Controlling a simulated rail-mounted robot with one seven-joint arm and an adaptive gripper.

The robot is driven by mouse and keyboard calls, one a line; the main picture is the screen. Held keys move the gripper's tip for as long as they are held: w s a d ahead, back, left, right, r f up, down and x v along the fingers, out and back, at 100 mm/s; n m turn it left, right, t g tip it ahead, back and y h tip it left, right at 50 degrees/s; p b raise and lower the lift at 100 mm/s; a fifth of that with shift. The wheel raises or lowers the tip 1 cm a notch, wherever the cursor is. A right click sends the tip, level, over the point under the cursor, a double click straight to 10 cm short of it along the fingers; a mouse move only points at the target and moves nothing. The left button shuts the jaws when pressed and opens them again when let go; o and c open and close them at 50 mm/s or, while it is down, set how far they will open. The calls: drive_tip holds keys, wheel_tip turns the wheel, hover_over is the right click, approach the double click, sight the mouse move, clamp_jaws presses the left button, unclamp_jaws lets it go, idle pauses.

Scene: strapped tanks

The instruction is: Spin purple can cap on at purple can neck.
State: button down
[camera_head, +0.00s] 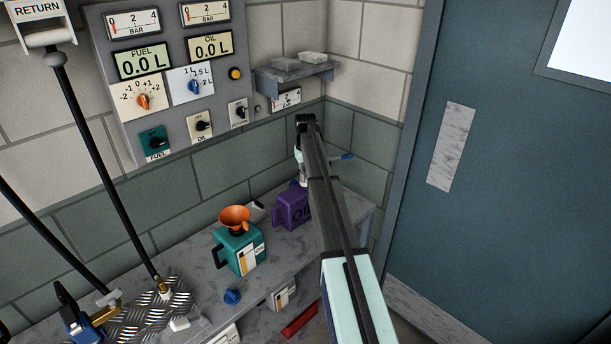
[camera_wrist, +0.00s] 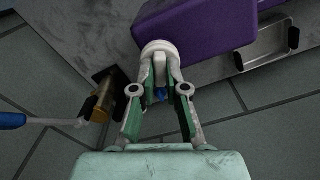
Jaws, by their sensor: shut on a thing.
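The purple can (camera_head: 291,210) stands on the bench near the back corner, partly behind my arm. In the wrist view its purple body (camera_wrist: 200,22) fills the top, just past my fingertips. My gripper (camera_wrist: 160,58) points down over the can's top end, and in the head view my gripper (camera_head: 302,178) is partly covered by my arm.
A teal can (camera_head: 240,253) with an orange funnel (camera_head: 236,218) stands left of the purple can. A loose blue cap (camera_head: 232,297) lies at the bench front. A blue-handled lever (camera_wrist: 12,121) is left of my gripper. A metal bracket (camera_wrist: 266,46) lies right of the can.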

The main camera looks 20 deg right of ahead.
idle(0.4)
drive_tip(key=m, duration=0.3)
drive_tip(key=shift+m, duration=0.8)
drive_tip(key=m, duration=0.3)
drive_tip(key=shift+m, duration=0.8)
drive_tip(key=m, duration=0.4)
drive_tip(key=shift+m, duration=0.3)
